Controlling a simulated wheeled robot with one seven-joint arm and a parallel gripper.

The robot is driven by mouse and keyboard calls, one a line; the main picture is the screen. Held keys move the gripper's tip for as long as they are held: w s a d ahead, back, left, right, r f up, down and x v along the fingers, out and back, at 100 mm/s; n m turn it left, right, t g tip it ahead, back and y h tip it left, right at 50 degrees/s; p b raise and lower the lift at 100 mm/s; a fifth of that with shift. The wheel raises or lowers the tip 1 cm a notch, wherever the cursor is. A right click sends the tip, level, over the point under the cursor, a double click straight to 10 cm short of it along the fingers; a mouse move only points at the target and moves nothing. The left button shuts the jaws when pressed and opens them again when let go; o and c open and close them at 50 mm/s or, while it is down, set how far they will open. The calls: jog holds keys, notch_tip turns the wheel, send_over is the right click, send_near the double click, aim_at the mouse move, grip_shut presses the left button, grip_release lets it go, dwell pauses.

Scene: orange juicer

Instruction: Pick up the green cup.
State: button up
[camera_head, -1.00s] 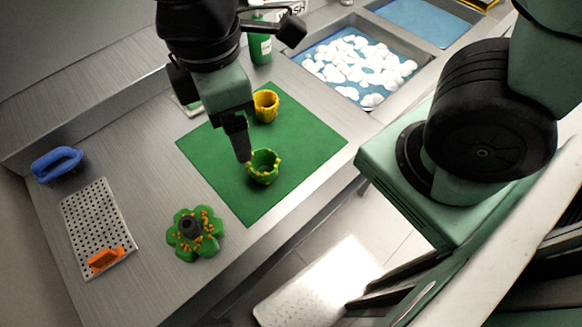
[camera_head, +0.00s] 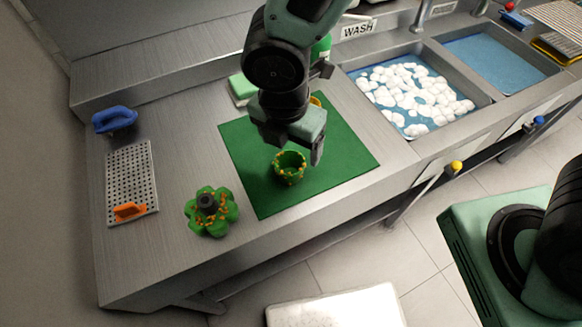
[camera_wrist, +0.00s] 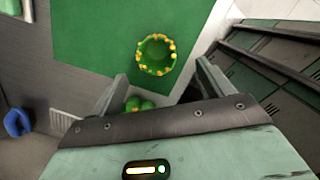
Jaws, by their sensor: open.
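The green cup (camera_head: 290,168) has orange and yellow bits around its rim and stands upright on the green mat (camera_head: 343,160). In the wrist view the cup (camera_wrist: 156,54) is seen from above, just beyond the fingertips. My gripper (camera_head: 294,148) is above and slightly behind the cup in the head view, not visibly touching it. In the wrist view its two fingers (camera_wrist: 162,74) are apart with nothing held between them. The yellow cup (camera_head: 315,100) is mostly hidden behind my gripper.
A green flower-shaped juicer (camera_head: 211,211) with a dark centre stands left of the mat. A perforated board (camera_head: 132,172), orange item (camera_head: 129,211) and blue handled item (camera_head: 114,119) lie further left. A sink with white foam (camera_head: 413,95) is right.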

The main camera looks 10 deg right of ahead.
aim_at(290, 163)
jog(key=shift+w+f+p, duration=0.15)
jog(key=shift+f+p, duration=0.05)
jog(key=shift+f, duration=1.1)
jog(key=shift+w+f+p, duration=0.15)
jog(key=shift+w+f, duration=0.05)
jog(key=shift+f, duration=1.1)
jog(key=shift+w+f+p, duration=0.15)
jog(key=shift+f+p, duration=0.05)
jog(key=shift+f, duration=1.1)
jog(key=c, duration=1)
